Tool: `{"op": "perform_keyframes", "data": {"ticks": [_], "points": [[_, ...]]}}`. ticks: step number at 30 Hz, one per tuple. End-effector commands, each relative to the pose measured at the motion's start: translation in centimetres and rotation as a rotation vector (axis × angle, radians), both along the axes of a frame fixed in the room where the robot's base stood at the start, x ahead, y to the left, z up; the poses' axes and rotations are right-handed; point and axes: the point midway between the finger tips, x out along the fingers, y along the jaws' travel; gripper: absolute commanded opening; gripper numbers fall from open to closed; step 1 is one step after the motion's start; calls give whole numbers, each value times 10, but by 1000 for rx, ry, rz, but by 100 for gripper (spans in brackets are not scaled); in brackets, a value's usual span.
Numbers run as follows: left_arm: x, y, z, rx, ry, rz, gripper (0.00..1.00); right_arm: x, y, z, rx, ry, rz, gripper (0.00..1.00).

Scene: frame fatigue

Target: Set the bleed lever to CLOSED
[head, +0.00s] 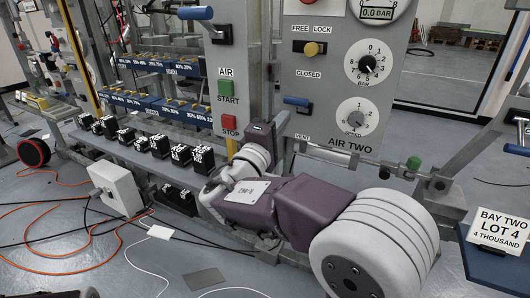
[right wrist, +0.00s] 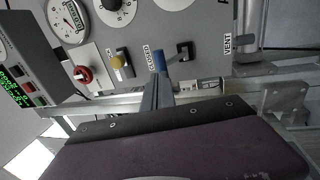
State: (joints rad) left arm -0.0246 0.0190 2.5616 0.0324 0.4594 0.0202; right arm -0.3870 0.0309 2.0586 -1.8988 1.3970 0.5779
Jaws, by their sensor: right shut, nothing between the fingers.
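The bleed lever has a blue handle (head: 297,101) on the grey AIR TWO panel, between the CLOSED label above and the VENT label below. Its handle lies roughly level, pointing left. In the right wrist view, which is turned sideways, the blue handle (right wrist: 160,60) shows beside the CLOSED label, just beyond my fingertips. My right gripper (head: 281,126) is in front of the panel, below and left of the lever. Its shut, empty fingers (right wrist: 157,82) point at the panel; I cannot tell whether they touch the handle. My left gripper is out of view.
A yellow knob (head: 311,49) sits above the lever. Dials (head: 367,63) are to its right. A green START button (head: 225,90) and red STOP button (head: 229,122) are left. A horizontal rail (head: 345,157) runs below the panel. Cables lie on the floor.

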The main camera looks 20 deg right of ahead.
Motion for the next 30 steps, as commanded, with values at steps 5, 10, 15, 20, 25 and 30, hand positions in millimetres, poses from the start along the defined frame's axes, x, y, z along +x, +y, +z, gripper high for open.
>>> {"op": "perform_keyframes", "data": {"ticks": [5,10,15,20,25,30], "points": [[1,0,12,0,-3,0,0,-23,29,-4,-2,1,8,0],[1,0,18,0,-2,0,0,-45,54,-12,-3,2,5,0],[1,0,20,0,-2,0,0,-56,66,-17,-1,-2,3,0],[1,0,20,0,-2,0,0,-58,67,-18,-2,-1,0,0],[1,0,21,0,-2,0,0,-58,62,-17,-1,-2,-14,0],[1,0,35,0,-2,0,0,-81,-25,-21,28,50,-275,0]]}}
